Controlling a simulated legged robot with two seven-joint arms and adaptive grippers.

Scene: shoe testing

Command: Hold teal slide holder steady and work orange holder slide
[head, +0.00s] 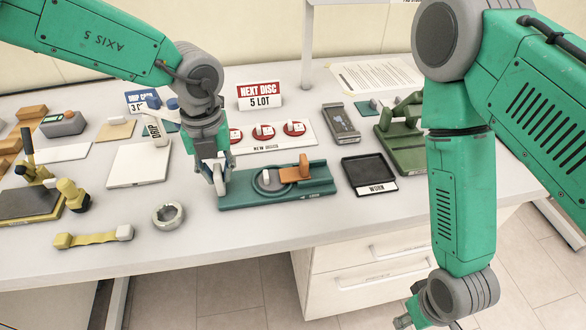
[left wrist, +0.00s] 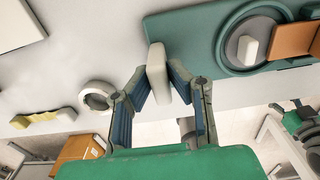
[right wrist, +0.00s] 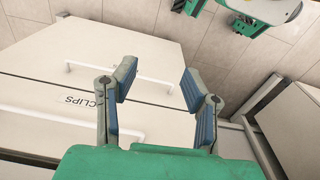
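The teal slide holder (head: 320,190) lies flat on the table. A grey round disc sits on it, also visible in the left wrist view (left wrist: 238,32). The orange slide (head: 295,173) is on the holder's right part, with an upright orange knob; part of it shows at the left wrist view's right edge (left wrist: 295,40). A pale grip block (left wrist: 157,70) stands at the holder's left end. My left gripper (head: 219,186) has a finger on each side of this block, and looks shut on it. My right gripper (right wrist: 158,78) is open and empty, low in front of the drawers.
A black tray (head: 369,174) stands right of the holder, and a green fixture (head: 402,150) beyond it. A white card with red discs (head: 265,135) lies behind. A grey ring (head: 168,215) and a yellow strap (head: 92,239) lie left. The drawers (head: 365,272) are under the table's front edge.

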